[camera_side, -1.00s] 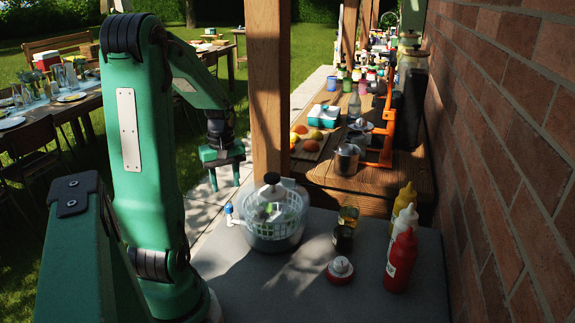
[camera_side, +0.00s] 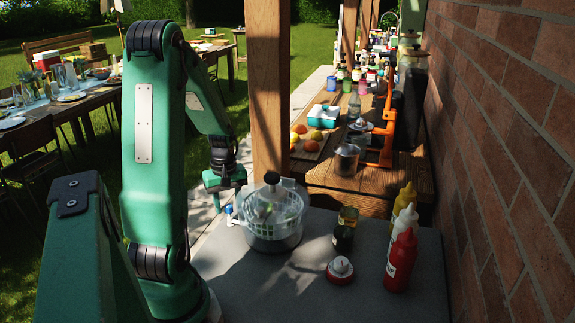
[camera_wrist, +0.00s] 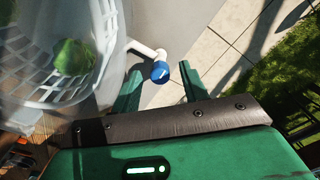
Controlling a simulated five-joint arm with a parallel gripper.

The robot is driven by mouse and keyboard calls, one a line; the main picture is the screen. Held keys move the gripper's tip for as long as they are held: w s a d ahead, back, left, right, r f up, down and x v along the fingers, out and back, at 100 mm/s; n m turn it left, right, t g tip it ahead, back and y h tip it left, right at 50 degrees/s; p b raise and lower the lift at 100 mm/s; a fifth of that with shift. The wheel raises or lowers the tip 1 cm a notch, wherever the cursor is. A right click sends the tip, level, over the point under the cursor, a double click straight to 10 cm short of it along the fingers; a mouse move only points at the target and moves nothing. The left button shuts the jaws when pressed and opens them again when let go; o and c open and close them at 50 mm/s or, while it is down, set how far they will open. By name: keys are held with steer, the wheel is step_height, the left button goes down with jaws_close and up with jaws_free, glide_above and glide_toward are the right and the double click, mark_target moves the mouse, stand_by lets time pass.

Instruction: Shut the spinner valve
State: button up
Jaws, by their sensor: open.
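The spinner (camera_side: 273,232) is a clear bowl with a white basket and dark knob, standing on the grey counter. Its valve (camera_side: 229,209), a blue knob on a short white spout, sticks out at the bowl's left. In the wrist view, the blue valve knob (camera_wrist: 160,71) has a white mark and its white spout runs up left to the bowl. My gripper (camera_side: 228,201) is open and empty, close to the valve. In the wrist view my gripper's two green fingers (camera_wrist: 160,82) lie left and right of the knob, apart from it. Green leaves (camera_wrist: 75,57) show in the basket.
A wooden post (camera_side: 268,90) rises behind the spinner. A dark jar (camera_side: 343,239), a red-and-white round item (camera_side: 340,269) and red (camera_side: 402,259) and yellow (camera_side: 407,195) bottles stand to the right. A brick wall (camera_side: 510,150) bounds the right. The counter's front middle is clear.

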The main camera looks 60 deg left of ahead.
jaws_close()
